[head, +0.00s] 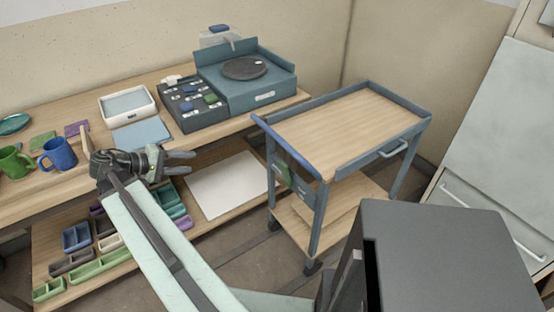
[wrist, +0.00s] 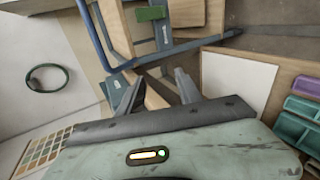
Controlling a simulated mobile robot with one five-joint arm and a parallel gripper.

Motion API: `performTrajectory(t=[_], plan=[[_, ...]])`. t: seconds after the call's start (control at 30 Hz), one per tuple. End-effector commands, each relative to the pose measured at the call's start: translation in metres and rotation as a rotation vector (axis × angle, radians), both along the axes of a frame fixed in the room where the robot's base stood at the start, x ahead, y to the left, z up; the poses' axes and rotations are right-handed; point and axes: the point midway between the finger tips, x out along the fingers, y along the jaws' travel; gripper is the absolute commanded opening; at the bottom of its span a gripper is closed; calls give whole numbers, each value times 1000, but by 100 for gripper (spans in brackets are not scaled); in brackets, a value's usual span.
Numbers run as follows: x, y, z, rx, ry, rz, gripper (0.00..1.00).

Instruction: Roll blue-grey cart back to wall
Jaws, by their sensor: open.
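The blue-grey cart (head: 318,225) stands right of centre in the head view, upright on casters, with a wooden top, a lower shelf and a blue push handle (head: 290,147) on its near-left side. The beige wall (head: 390,50) rises behind it. A strip of floor shows between them on the right; the exact gap is unclear. My gripper (head: 191,162) is open and empty, left of the cart and apart from it. In the wrist view my open fingers (wrist: 164,86) point toward the cart's frame and blue handle (wrist: 95,35) at the top.
A long wooden workbench (head: 75,183) lines the left, holding mugs, a tray and a blue turntable unit (head: 245,85). Its lower shelf holds coloured bins and a white sheet (head: 228,184). A dark grey box-like block (head: 440,245) fills the lower right. A pale cabinet (head: 500,140) stands at right.

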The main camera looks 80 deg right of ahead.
Motion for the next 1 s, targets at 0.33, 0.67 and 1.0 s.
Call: performTrajectory(t=[0.33,0.67,1.0], plan=[[-218,-91,33,-427,473,-431,41],[-244,-97,50,-449,503,-450,41],[-293,-116,58,-448,500,-448,41]])
